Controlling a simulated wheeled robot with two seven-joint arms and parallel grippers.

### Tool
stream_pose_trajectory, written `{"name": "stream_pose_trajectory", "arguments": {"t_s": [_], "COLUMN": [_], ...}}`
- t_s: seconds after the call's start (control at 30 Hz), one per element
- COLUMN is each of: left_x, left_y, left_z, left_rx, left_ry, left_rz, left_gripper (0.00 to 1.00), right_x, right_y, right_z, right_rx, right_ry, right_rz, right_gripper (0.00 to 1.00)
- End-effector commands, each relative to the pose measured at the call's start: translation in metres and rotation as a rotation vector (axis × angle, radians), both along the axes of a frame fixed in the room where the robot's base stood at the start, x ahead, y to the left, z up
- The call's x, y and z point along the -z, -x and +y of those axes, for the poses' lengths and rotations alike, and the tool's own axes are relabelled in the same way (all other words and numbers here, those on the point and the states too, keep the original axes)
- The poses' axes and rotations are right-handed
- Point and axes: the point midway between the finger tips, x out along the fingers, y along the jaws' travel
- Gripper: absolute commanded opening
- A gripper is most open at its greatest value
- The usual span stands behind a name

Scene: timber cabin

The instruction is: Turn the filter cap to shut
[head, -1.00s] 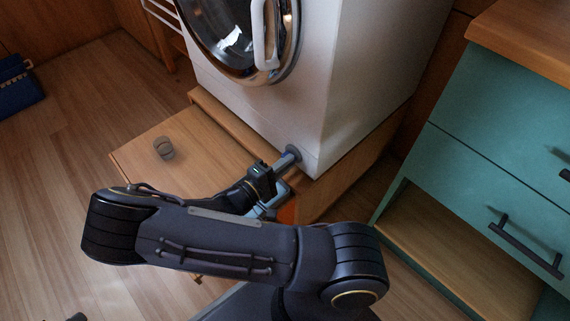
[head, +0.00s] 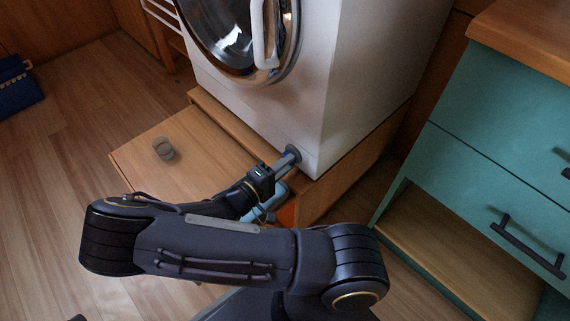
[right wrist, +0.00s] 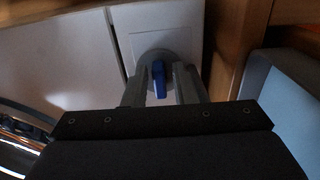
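The filter cap (head: 293,153) is a round grey disc low on the white washing machine's front, by its right corner. In the right wrist view the cap's blue grip bar (right wrist: 158,78) stands nearly upright in the picture. My right gripper (head: 285,163) is at the cap. In the right wrist view its two grey fingers (right wrist: 161,88) are apart, one on each side of the blue bar, with gaps visible. Contact of the fingertips with the cap's face cannot be told. My left gripper is not in view.
The washing machine (head: 355,90) stands on a wooden plinth with a pulled-out wooden shelf (head: 205,160). A small grey cylinder (head: 164,149) rests on that shelf. A teal drawer unit (head: 500,165) stands at the right. Open wooden floor lies to the left.

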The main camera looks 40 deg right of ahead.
Motion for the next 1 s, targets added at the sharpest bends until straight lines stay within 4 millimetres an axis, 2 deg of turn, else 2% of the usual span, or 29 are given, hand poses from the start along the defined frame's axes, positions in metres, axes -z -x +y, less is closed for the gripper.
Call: {"name": "stream_pose_trajectory", "arguments": {"t_s": [0.07,0.37,0.73,1.0], "left_x": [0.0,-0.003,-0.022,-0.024], "left_y": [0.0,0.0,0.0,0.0], "left_z": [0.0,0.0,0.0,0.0], "left_rx": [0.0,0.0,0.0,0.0], "left_ry": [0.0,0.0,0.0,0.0], "left_rz": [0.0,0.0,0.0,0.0], "left_gripper": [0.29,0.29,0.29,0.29], "right_x": [0.0,-0.002,-0.003,0.0], "right_y": [0.0,0.0,0.004,0.007], "right_z": [0.0,0.005,0.063,0.078], "right_rx": [0.0,-0.002,-0.005,-0.001], "right_ry": [0.001,0.002,0.002,0.002], "right_rz": [0.001,0.001,-0.001,0.002], "right_gripper": [0.35,0.35,0.35,0.35]}}
